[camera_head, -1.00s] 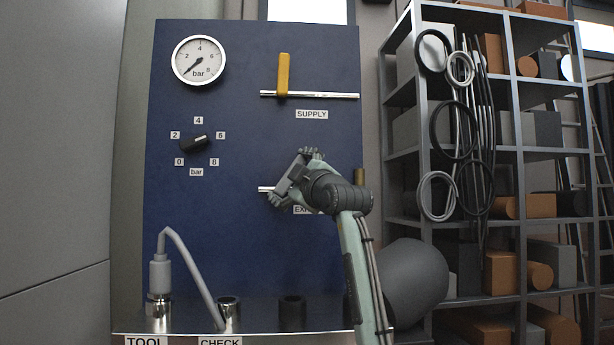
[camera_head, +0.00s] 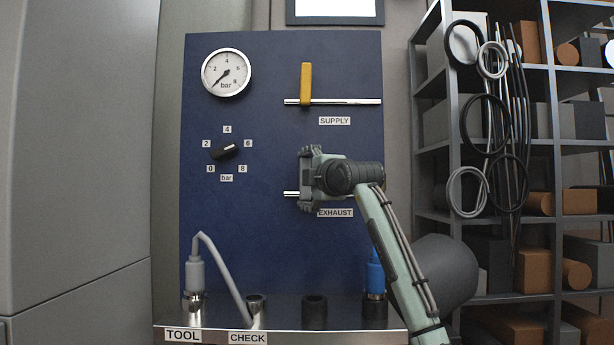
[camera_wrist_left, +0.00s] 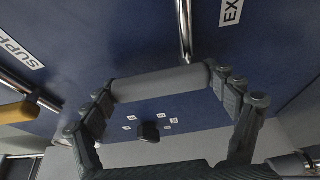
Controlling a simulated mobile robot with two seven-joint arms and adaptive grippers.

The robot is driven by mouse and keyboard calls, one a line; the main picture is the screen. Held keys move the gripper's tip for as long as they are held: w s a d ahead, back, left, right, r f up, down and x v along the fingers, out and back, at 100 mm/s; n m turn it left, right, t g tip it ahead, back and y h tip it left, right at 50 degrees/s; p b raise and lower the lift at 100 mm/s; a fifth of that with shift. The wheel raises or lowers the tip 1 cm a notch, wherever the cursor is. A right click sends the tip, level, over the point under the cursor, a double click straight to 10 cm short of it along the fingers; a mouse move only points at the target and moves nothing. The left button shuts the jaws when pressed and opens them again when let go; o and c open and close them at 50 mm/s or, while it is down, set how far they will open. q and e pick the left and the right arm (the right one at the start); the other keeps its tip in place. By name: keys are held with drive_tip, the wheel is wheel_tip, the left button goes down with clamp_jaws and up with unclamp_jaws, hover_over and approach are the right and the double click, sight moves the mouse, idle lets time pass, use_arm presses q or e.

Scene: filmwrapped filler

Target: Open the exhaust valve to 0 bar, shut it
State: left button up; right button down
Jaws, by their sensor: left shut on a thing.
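The exhaust valve's grey handle (camera_head: 304,172) stands about upright, across its pipe (camera_head: 290,194), above the EXHAUST label (camera_head: 335,212). My left gripper (camera_head: 308,180) is shut on this handle and covers much of it. In the left wrist view, the grey handle (camera_wrist_left: 160,83) spans between the two fingers of my left gripper (camera_wrist_left: 168,105). The pressure gauge (camera_head: 226,72) has its needle at the lower left, about the 0 end. My right gripper is in no view.
The yellow supply handle (camera_head: 306,82) stands upright across its pipe above. A black knob (camera_head: 226,152) sits left on the blue panel (camera_head: 260,250). A grey hose (camera_head: 220,270) and a blue connector (camera_head: 375,275) stand on the ledge below. A shelf (camera_head: 555,145) stands to the right.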

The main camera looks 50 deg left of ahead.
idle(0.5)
use_arm(q)
drive_tip(key=o, duration=1.5)
drive_tip(key=shift+o, duration=0.2)
drive_tip(key=v, duration=1.2)
